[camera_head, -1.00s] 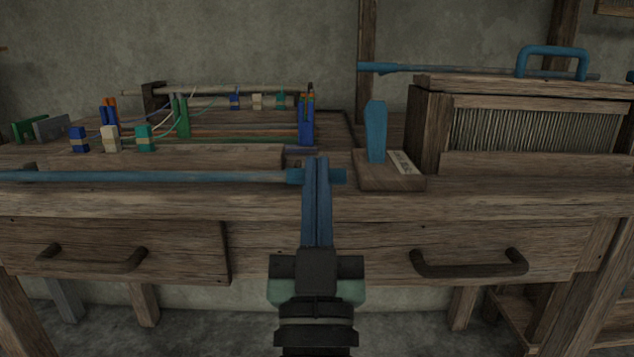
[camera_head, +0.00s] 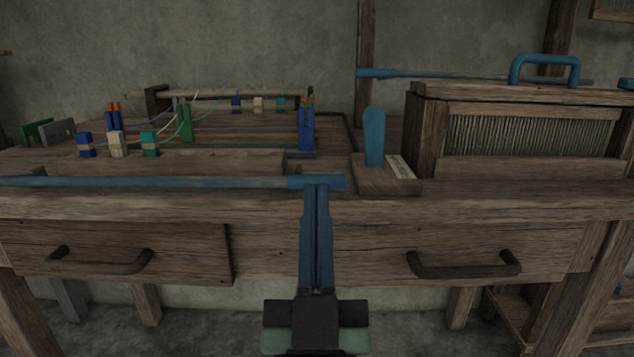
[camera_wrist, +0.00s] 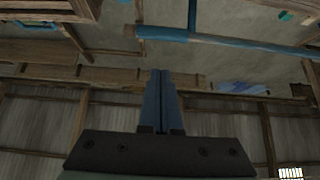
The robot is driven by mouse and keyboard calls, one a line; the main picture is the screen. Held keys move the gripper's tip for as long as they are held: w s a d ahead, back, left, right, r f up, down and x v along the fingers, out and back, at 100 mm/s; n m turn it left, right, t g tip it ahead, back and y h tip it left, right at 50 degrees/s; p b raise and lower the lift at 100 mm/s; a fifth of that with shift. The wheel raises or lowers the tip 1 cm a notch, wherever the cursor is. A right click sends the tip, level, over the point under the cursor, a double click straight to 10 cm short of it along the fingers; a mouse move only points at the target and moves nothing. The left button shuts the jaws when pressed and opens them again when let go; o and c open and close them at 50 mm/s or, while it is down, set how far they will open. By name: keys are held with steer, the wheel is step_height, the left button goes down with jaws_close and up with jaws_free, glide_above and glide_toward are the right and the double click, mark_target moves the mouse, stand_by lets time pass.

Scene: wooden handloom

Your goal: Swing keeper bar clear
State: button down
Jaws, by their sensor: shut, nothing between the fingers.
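A long blue bar (camera_head: 170,182), which looks like the keeper bar, lies level along the front of the wooden bench in the head view. Its right end has a thicker blue sleeve (camera_head: 325,182). My gripper (camera_head: 316,187) is shut and empty, with its fingertips at the sleeve near the bar's right end. I cannot tell whether they touch it. In the wrist view the shut fingers (camera_wrist: 161,73) point up toward a blue bar (camera_wrist: 235,44), with a visible gap in the picture.
A wooden block with an upright blue paddle (camera_head: 374,137) stands just right of the bar's end. Behind it is the reed frame (camera_head: 530,137) with a blue handle (camera_head: 545,62). Coloured blocks (camera_head: 117,144) and threads sit behind the bar. Drawer handles (camera_head: 464,266) jut out below.

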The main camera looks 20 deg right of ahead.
steer(key=shift+b+v, duration=0.7)
steer(key=shift+v, duration=1.2)
steer(key=shift+w, duration=0.15)
